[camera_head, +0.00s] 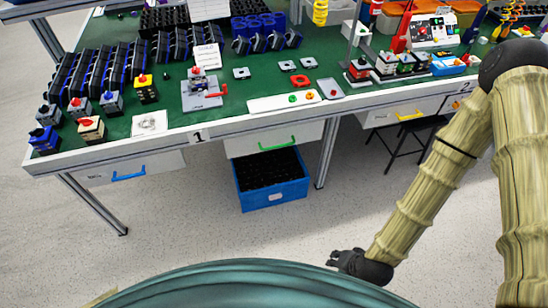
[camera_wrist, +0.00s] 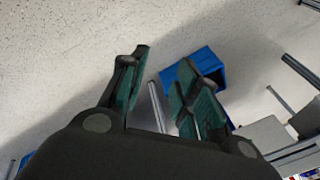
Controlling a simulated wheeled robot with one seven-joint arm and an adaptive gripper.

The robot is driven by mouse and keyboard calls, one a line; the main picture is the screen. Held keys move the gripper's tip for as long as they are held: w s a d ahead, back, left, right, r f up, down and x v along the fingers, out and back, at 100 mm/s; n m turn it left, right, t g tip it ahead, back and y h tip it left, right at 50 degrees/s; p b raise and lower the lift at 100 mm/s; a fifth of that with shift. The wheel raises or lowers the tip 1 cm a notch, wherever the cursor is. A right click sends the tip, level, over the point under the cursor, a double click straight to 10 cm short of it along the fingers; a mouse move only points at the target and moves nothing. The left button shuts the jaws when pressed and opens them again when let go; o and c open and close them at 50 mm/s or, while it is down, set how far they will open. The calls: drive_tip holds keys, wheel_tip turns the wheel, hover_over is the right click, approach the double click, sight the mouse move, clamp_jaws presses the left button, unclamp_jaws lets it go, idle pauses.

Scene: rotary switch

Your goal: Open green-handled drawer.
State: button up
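The green handle (camera_head: 277,144) is on the front of a white drawer (camera_head: 245,146) under the middle of the workbench. The drawer looks closed. My gripper (camera_head: 338,257) is low over the floor at the front, below and to the right of the drawer, well apart from it. In the wrist view my gripper (camera_wrist: 160,88) has its fingers spread with nothing between them. The green handle cannot be made out in the wrist view.
A blue crate (camera_head: 272,203) stands on the floor under the drawer; it also shows in the wrist view (camera_wrist: 205,62). A blue-handled drawer (camera_head: 110,174) is left, a yellow-handled drawer (camera_head: 390,115) right. A table leg (camera_head: 327,152) stands right of the crate. Open floor lies before the bench.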

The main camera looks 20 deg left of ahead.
drive_tip(key=w+a+f+m+t+y+b, duration=0.25)
drive_tip(key=w+a+b, duration=0.35)
drive_tip(key=w+a, duration=0.3)
drive_tip(key=m+t+y+b, duration=0.3)
drive_tip(key=m+t+b, duration=0.35)
drive_tip(key=b, duration=0.75)
approach(271, 148)
drive_tip(key=shift+t, duration=0.4)
drive_tip(key=x, duration=0.3)
drive_tip(key=b+x, duration=0.1)
drive_tip(key=x, duration=0.6)
drive_tip(key=shift+w+a+f, duration=0.15)
drive_tip(key=shift+w+f, duration=0.05)
drive_tip(key=shift+f, duration=0.3)
drive_tip(key=shift+c, duration=0.5)
clamp_jaws()
